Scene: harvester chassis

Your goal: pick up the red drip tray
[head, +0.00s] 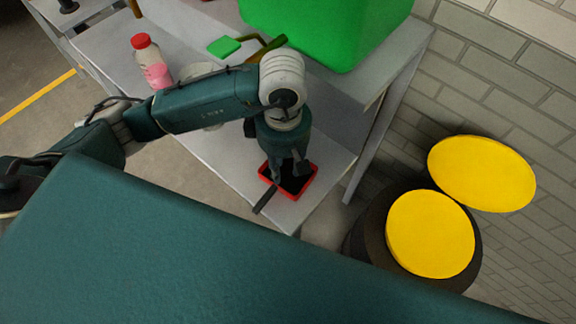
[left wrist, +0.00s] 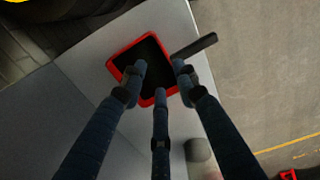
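The red drip tray (head: 311,190) has a black inside and a dark handle (head: 265,200), and rests on the grey table near its front corner. In the left wrist view, the tray's red rim (left wrist: 127,43) lies beyond my fingertips, with the handle (left wrist: 196,46) pointing to the upper right. My left gripper (head: 288,172) points down over the tray. Its three fingers (left wrist: 160,78) are spread apart with nothing between them. I cannot tell whether the tips touch the tray. The fingers hide part of it. My right gripper is not in view.
A big green bin (head: 325,30) stands on the table at the back. Yellow discs (head: 430,235) are at the right by the brick wall (head: 500,90).

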